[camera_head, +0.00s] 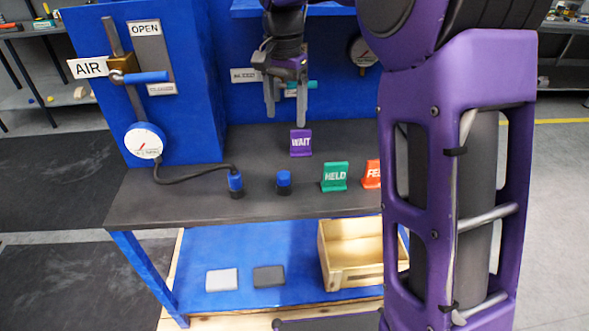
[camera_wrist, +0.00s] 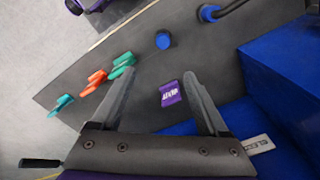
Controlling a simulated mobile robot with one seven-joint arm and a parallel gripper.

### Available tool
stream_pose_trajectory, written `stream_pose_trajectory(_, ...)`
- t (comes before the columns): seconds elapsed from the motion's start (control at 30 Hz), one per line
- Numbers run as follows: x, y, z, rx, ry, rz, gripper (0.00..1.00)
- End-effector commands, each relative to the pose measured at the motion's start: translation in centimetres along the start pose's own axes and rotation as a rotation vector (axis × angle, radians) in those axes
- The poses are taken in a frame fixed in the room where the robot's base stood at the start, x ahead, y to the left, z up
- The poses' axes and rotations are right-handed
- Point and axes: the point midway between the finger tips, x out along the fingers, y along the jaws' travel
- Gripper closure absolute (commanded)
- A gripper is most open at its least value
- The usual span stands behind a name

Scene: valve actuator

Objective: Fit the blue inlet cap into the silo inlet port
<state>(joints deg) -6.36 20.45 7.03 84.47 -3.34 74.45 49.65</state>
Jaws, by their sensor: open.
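A short blue cap-like piece with a dark base (camera_head: 284,181) stands upright on the dark bench top; it also shows in the wrist view (camera_wrist: 163,40). A similar blue piece (camera_head: 235,184) stands to its left with a black hose joined to it, also in the wrist view (camera_wrist: 209,14). I cannot tell for certain which is the inlet cap, and no silo inlet port is clearly recognisable. My gripper (camera_head: 286,118) points down above the back of the bench, open and empty. In the wrist view its fingers (camera_wrist: 159,75) are spread apart, with nothing between them but bench and a sign.
A purple WAIT sign (camera_head: 300,142), a green HELD sign (camera_head: 334,177) and a red sign (camera_head: 372,174) stand on the bench. A gauge (camera_head: 145,141) and AIR valve (camera_head: 123,72) are on the blue housing at left. A wooden box (camera_head: 350,255) sits on the lower shelf.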

Motion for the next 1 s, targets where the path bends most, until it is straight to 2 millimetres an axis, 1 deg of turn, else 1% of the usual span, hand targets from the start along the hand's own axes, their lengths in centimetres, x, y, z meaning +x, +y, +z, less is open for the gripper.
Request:
stream_pose_trajectory(0.07,0.6,0.1,0.3,-0.001,-0.020,0.002,0.22)
stream_pose_trajectory(0.17,2.1,0.2,0.5,-0.001,-0.026,0.004,0.22)
stream_pose_trajectory(0.5,9.5,0.1,0.6,0.000,-0.023,0.004,0.22)
stream_pose_trajectory(0.6,11.1,0.1,0.6,0.000,-0.022,0.003,0.22)
stream_pose_trajectory(0.7,12.0,0.1,0.6,0.000,-0.021,0.002,0.22)
stream_pose_trajectory(0.87,12.7,0.0,0.6,0.000,-0.021,0.003,0.22)
stream_pose_trajectory(1.0,14.1,-0.3,0.7,-0.002,-0.021,0.003,0.22)
